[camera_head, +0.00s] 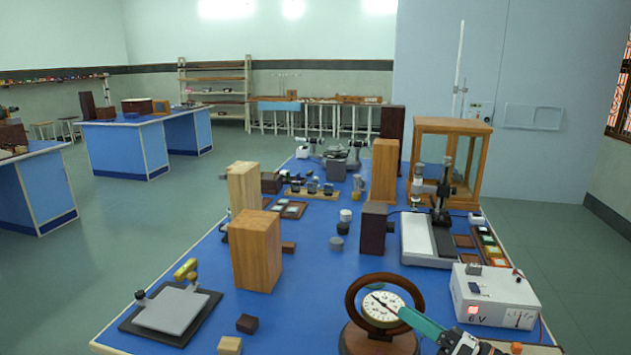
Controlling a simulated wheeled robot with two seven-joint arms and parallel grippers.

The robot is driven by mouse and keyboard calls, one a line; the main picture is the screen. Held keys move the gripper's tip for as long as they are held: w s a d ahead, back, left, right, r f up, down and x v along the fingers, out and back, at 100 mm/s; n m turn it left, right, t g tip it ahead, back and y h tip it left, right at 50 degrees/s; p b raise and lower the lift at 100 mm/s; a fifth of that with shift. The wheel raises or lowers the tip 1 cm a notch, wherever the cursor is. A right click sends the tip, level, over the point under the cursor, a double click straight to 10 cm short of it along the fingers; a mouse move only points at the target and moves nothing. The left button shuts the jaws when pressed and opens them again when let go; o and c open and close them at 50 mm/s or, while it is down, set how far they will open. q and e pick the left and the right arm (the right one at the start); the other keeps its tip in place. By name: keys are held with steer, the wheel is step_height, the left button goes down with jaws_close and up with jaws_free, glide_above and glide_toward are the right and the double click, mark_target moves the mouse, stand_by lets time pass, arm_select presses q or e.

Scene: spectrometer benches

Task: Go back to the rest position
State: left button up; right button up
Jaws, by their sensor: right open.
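My right gripper (428,329) comes in at the bottom edge, right of centre, with a teal part and a dark body; it is open, and nothing shows held in it. Its teal tip overlaps the right side of a round dial instrument (382,308) with a brown ring; I cannot tell whether they touch. The rest of the right arm is mostly cut off by the frame. My left gripper is not in view.
The blue bench (310,285) holds a white power box (494,294) right of the gripper, wooden blocks (255,250), a dark block (373,228) and a flat grey plate stand (171,309). Bare bench lies left of the dial. A wooden-framed case (452,122) stands at the back right.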

steer(key=s+d+f+m+h, duration=0.3)
steer(key=s+f+m+h, duration=0.35)
steer(key=m, duration=0.75)
steer(key=s+d+f+m+h, duration=0.35)
steer(key=f+m+h, duration=0.5)
steer(key=m, duration=0.65)
steer(key=s+a+f+m+g, duration=0.2)
steer(key=s+f+m+g, duration=0.25)
steer(key=s, duration=0.55)
steer(key=s+a+f+m+g, duration=0.25)
steer(key=s+g, duration=0.25)
steer(key=s, duration=0.4)
step_height(320, 180, down, 28)
steer(key=s+f+g, duration=0.1)
steer(key=s+g, duration=0.1)
steer(key=s+d+f, duration=0.3)
steer(key=s+f, duration=1.1)
steer(key=s, duration=0.1)
steer(key=shift+s+d+n+g, duration=0.15)
steer(key=shift+d+n+g, duration=0.15)
steer(key=shift+d+g, duration=0.05)
steer(key=shift+f, duration=0.1)
